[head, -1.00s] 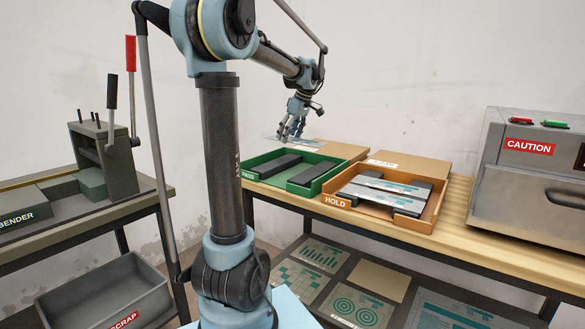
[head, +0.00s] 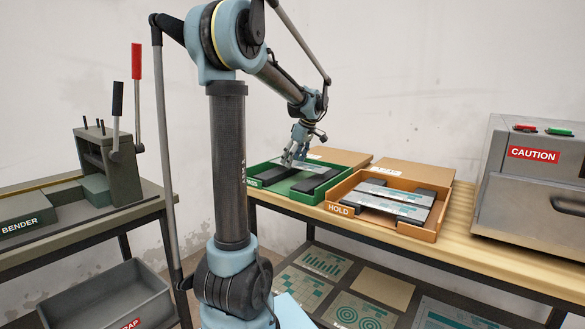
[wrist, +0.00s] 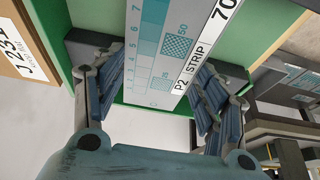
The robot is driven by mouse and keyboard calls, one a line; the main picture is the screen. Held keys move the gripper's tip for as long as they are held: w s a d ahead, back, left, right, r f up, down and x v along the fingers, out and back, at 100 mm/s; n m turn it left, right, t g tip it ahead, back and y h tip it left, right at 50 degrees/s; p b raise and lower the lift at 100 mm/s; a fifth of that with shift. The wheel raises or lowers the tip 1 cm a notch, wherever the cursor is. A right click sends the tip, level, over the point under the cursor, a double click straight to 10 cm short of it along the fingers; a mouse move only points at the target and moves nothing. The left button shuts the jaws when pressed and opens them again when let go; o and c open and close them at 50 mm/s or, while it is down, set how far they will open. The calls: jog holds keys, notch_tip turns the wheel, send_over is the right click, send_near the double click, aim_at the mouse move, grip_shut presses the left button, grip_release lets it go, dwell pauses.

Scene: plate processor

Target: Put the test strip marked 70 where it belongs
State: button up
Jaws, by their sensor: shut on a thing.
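The strip marked 70 (wrist: 165,55) is a pale plate with teal squares, a scale and the words "P2 STRIP". My gripper (wrist: 157,88) is shut on its near end, with a blue-grey finger at each side. In the head view my gripper (head: 297,150) hangs low over the green tray (head: 288,193), and the strip shows only in part there. Dark bars lie in the green tray; no other strip is visible there. I cannot tell whether the held strip touches the bars. The orange tray (head: 375,221) marked HOLD stands to the right with two strips across dark bars.
A grey machine marked CAUTION (head: 533,153) stands at the bench's right end. The bender (head: 35,212) and a grey scrap bin (head: 100,305) are on the left. Patterned plates (head: 360,312) lie on the lower shelf. Bare wood (head: 465,215) shows right of the orange tray.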

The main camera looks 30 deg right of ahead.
aim_at(294, 163)
jog(key=shift+f, duration=1.5)
jog(key=o, duration=0.8)
